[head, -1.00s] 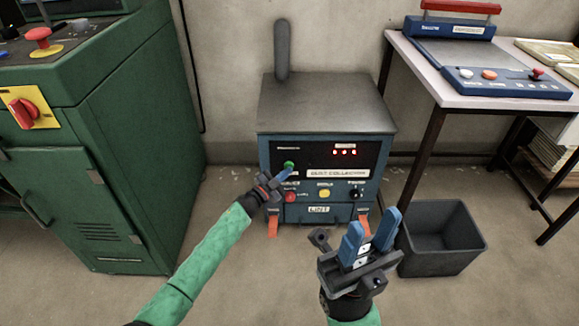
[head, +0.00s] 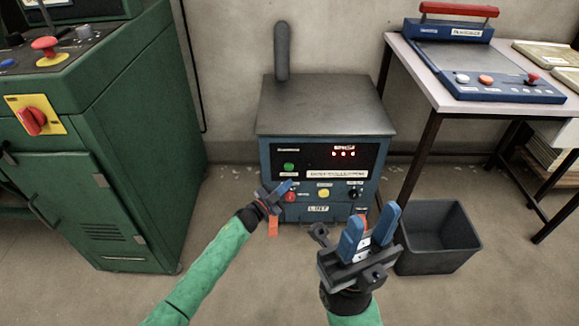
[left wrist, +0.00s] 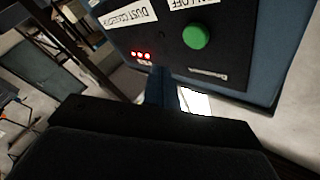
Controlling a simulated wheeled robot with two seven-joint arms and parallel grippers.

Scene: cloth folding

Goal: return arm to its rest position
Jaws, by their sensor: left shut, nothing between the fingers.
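My left gripper (head: 284,188) is shut and empty. In the head view it appears in front of the lower left of the dust collector's panel, just below the green button (head: 289,167) and close to the red button (head: 290,197). In the left wrist view the blue fingers (left wrist: 162,90) are together, and the green button (left wrist: 197,35) shows beyond them, apart from the fingertips. My right gripper (head: 371,220) is open and empty, its two blue fingers pointing up, in front of the collector's lower right corner.
The blue dust collector (head: 325,105) stands against the wall with red lights lit. A green machine (head: 150,110) stands at the left. A dark open bin (head: 440,265) sits on the floor at the right, beside a table (head: 415,75) bearing a blue press (head: 490,75). Floor in front is clear.

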